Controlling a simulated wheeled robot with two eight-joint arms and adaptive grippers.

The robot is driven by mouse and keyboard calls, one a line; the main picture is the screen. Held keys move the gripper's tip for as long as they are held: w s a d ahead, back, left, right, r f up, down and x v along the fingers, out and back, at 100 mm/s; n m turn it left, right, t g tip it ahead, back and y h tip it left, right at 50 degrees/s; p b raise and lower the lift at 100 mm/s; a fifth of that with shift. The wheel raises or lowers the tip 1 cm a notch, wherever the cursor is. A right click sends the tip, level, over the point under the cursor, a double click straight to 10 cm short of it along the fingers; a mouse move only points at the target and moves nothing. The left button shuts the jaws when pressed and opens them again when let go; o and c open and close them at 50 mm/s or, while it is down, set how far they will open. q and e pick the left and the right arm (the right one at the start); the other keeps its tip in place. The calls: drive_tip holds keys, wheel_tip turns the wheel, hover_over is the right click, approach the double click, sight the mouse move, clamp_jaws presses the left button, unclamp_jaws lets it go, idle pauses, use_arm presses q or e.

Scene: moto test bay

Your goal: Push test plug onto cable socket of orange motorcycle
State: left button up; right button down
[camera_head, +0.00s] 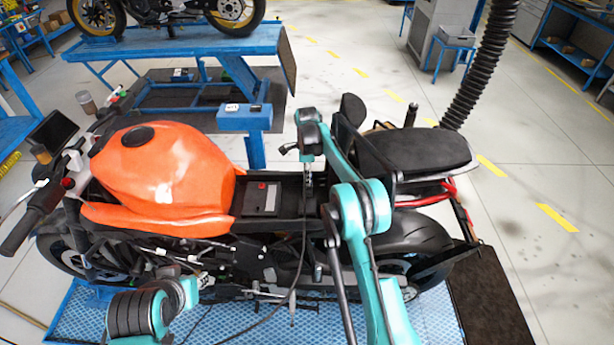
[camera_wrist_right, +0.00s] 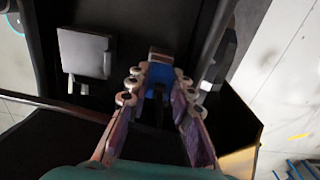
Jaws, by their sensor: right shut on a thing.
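The orange motorcycle (camera_head: 165,178) stands on a blue platform, with its black seat (camera_head: 412,152) to the right of an open bay. My right gripper (camera_head: 308,182) points down into this bay. In the right wrist view my right gripper (camera_wrist_right: 160,84) is shut on the blue test plug (camera_wrist_right: 158,92). A grey-brown piece shows just beyond the plug; I cannot tell whether it is the cable socket, or whether the two touch. A black cable (camera_head: 294,285) runs from near my right gripper toward the lower left. My left arm shows at the bottom left; its gripper is not visible.
A battery-like block (camera_head: 262,199) sits in the bay left of my right gripper. A pale square block (camera_wrist_right: 86,53) shows in the wrist view. A blue post with a box (camera_head: 245,117) stands behind the motorcycle. A black hose (camera_head: 482,62) hangs at upper right.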

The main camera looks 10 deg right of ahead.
drive_tip(key=shift+f, duration=0.2)
drive_tip(key=c, duration=1.3)
unclamp_jaws()
drive_tip(key=shift+o, duration=0.2)
wheel_tip(320, 180, up, 12)
drive_tip(key=shift+s, duration=0.1)
